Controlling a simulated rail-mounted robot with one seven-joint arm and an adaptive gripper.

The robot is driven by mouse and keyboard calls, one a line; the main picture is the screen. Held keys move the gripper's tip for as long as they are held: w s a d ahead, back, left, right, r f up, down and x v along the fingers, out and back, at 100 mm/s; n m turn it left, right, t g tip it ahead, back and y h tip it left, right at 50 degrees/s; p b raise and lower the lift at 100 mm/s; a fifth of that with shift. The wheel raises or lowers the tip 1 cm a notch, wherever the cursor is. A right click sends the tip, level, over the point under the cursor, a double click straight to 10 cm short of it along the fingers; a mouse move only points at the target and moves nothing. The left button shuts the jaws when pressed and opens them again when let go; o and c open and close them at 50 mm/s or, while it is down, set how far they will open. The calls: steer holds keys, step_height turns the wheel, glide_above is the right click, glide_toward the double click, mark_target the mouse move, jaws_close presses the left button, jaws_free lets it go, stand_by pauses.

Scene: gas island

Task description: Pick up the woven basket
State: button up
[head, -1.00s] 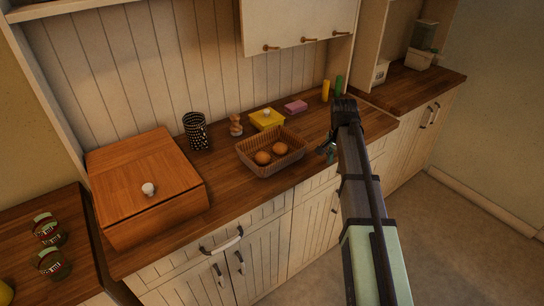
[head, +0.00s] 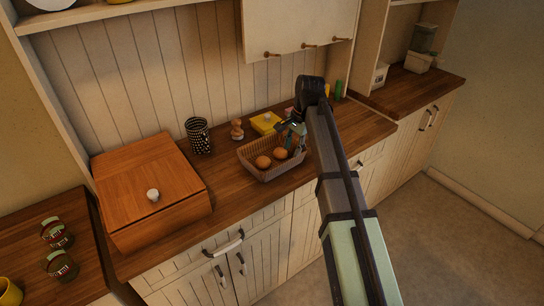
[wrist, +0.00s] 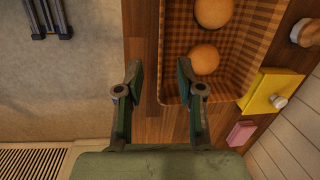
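My gripper (head: 291,133) is at the basket's right end. In the wrist view my gripper (wrist: 157,72) is open, with nothing held. One finger appears over the basket's inside and the other outside it, with the basket's side wall between them. I cannot tell how far the fingertips are above the rim.
A pink block (wrist: 241,133) lies near the yellow dish. A wooden box (head: 150,180) is to the left. A wall cabinet (head: 300,25) hangs above.

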mark_target(287, 167)
steer(key=shift+w+a+f+p, duration=0.1)
steer(key=shift+a+f+p, duration=0.3)
steer(key=shift+f, duration=1.15)
steer(key=shift+w+a+f+p, duration=0.15)
steer(key=shift+f+p, duration=0.4)
steer(key=shift+f, duration=0.95)
steer(key=shift+s+a+f+p, duration=0.1)
steer(key=shift+a+f+p, duration=0.3)
steer(key=shift+f, duration=1.15)
steer(key=shift+d, duration=0.1)
jaws_close()
